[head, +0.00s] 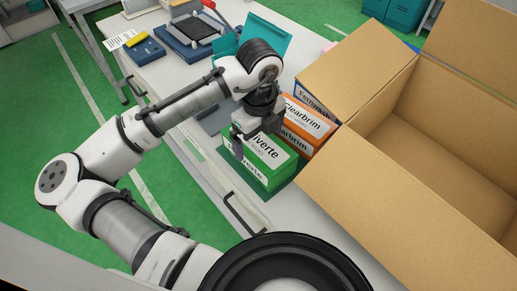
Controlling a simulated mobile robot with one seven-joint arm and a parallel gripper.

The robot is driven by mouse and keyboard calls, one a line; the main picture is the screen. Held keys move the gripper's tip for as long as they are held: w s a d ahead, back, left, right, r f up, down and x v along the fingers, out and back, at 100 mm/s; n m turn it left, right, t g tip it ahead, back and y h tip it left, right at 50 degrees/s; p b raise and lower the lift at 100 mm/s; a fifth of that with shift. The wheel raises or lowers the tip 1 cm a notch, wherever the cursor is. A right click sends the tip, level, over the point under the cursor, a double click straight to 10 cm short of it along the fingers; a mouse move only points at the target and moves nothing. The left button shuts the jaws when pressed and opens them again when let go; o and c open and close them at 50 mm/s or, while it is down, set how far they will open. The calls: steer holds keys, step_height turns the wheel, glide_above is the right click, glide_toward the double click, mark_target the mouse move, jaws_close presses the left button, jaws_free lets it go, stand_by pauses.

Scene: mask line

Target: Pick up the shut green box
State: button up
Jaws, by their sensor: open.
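The green box (262,165) stands on the work table with its white label facing up and toward me; its lid looks shut. Part of its label and far top edge is hidden by my gripper. My gripper (243,136) is open and points down at the left part of the green box's top. I cannot tell whether the fingers touch the box or straddle it.
An orange box (306,124) stands right behind the green one. A large open cardboard carton (440,130) fills the right side, its flap close to the boxes. A teal container (262,38), a blue device (190,32) and a yellow-topped item (140,43) lie farther back on the table.

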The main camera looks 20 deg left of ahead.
mark_target(259, 142)
steer(key=shift+w+a+f+p, duration=0.1)
steer(key=shift+w+f+p, duration=0.1)
steer(key=shift+f, duration=0.7)
steer(key=shift+w+f+p, duration=0.1)
steer(key=shift+f+p, duration=0.15)
steer(key=shift+f, duration=0.65)
steer(key=shift+w+a+f+p, duration=0.1)
steer(key=shift+f+p, duration=0.1)
steer(key=shift+f, duration=0.7)
steer(key=shift+c, duration=0.4)
steer(key=c, duration=0.9)
steer(key=shift+o, duration=0.2)
steer(key=shift+r, duration=0.15)
